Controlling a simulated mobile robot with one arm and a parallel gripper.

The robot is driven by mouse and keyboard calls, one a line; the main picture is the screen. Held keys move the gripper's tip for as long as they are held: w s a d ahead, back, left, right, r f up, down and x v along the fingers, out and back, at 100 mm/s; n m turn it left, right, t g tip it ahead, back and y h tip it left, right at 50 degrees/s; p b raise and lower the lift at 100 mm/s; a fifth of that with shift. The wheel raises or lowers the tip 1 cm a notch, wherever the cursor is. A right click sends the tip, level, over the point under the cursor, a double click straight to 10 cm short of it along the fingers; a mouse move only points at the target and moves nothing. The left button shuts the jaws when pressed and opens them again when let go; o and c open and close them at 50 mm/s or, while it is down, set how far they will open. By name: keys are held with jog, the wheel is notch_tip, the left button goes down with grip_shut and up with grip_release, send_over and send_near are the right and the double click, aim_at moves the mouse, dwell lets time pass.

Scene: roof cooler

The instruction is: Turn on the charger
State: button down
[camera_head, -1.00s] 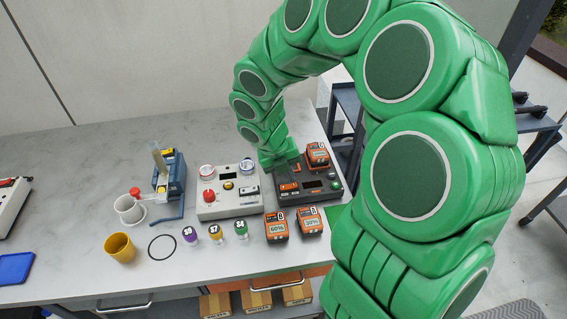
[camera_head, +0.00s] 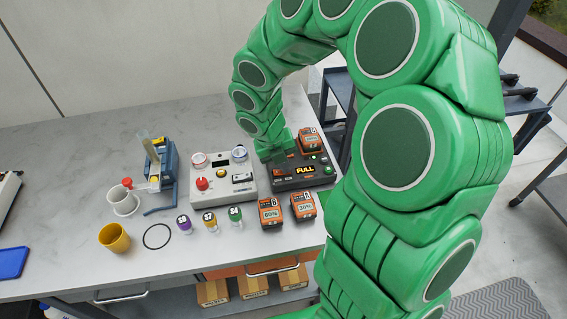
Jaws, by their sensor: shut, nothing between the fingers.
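The charger (camera_head: 322,180) is a dark grey box at the right of the table's back half. Its display shows "FULL" in lit orange letters, and a small green light glows at its upper right. An orange battery pack (camera_head: 309,140) sits on its back part. My gripper (camera_head: 282,160) is shut and empty at the charger's left side, by an orange part on its top. The fingertips are small and partly hidden by my arm, so I cannot tell whether they touch it.
Two orange batteries (camera_head: 270,212) (camera_head: 303,206), marked 60% and 30%, lie in front of the charger. A light grey control box (camera_head: 221,193) with a red knob stands to its left. Small bottles, cups and a blue device (camera_head: 159,166) are further left.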

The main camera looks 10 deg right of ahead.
jog(key=shift+a, duration=0.2)
jog(key=shift+a+r, duration=0.1)
jog(key=shift+a, duration=0.55)
jog(key=shift+r, duration=0.15)
jog(key=d+v, duration=0.2)
jog(key=v, duration=1.1)
jog(key=shift+r, duration=0.55)
jog(key=s+d+m+g+y, duration=0.1)
jog(key=s+d+m, duration=0.2)
jog(key=s+m, duration=1.1)
jog(key=s+d+r+m+y, duration=0.1)
jog(key=s+d+m+y, duration=0.1)
jog(key=s+m, duration=1.2)
jog(key=d+m, duration=0.1)
jog(key=m, duration=0.7)
jog(key=shift+s+r+g, duration=0.15)
jog(key=shift+s+g, duration=0.25)
